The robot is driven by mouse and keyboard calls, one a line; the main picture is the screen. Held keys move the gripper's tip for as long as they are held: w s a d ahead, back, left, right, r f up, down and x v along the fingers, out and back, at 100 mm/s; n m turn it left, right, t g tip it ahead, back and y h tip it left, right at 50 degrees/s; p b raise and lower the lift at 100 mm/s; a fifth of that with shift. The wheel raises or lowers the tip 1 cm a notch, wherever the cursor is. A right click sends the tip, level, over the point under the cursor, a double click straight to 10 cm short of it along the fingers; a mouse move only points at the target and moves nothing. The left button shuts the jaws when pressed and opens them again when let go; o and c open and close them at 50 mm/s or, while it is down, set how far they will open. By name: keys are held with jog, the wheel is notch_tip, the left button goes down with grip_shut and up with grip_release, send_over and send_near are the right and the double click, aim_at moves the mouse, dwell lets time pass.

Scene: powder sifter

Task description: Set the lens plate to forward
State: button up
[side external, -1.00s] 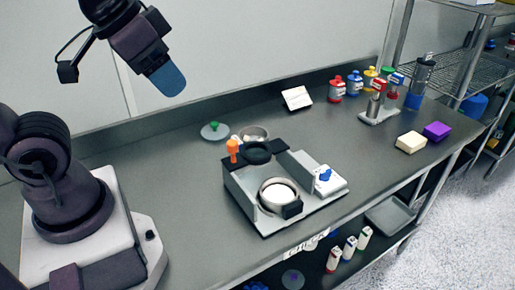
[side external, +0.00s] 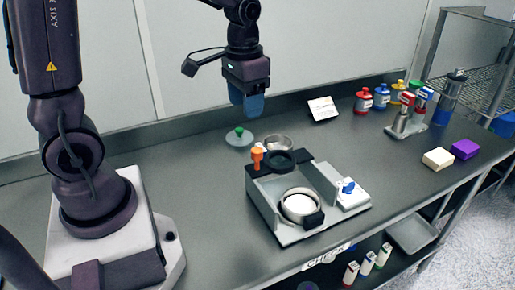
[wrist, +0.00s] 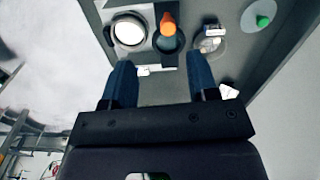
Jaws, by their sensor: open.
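The sifter unit (side external: 285,225) is a grey-white base on the bench with side walls. A black ring plate (side external: 284,162) sits at its back, beside an upright orange knob (side external: 257,157). I cannot tell for certain which part is the lens plate. A round pan with white contents (side external: 301,204) is at the front. In the wrist view the orange knob (wrist: 168,22), dark ring (wrist: 167,44) and white pan (wrist: 129,32) lie beyond the fingertips. My gripper (side external: 252,108) is open and empty, with blue fingers (wrist: 161,70), above and behind the sifter, touching nothing.
A green-knobbed lid (side external: 239,138) and a metal bowl (side external: 278,143) stand behind the sifter. A blue knob (side external: 348,187) is on its right side. Coloured bottles (side external: 380,96), a cream block (side external: 438,159) and a purple block (side external: 465,149) are farther right. The bench front is clear.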

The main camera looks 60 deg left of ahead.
aim_at(257, 149)
jog(key=shift+m, duration=0.5)
jog(key=w+f, duration=0.1)
jog(key=f, duration=0.3)
jog(key=w+f, duration=0.1)
jog(key=f, duration=0.4)
jog(key=w+a+f, duration=0.1)
jog(key=f, duration=0.3)
jog(key=shift+a+f, duration=0.1)
jog(key=shift+f, duration=0.25)
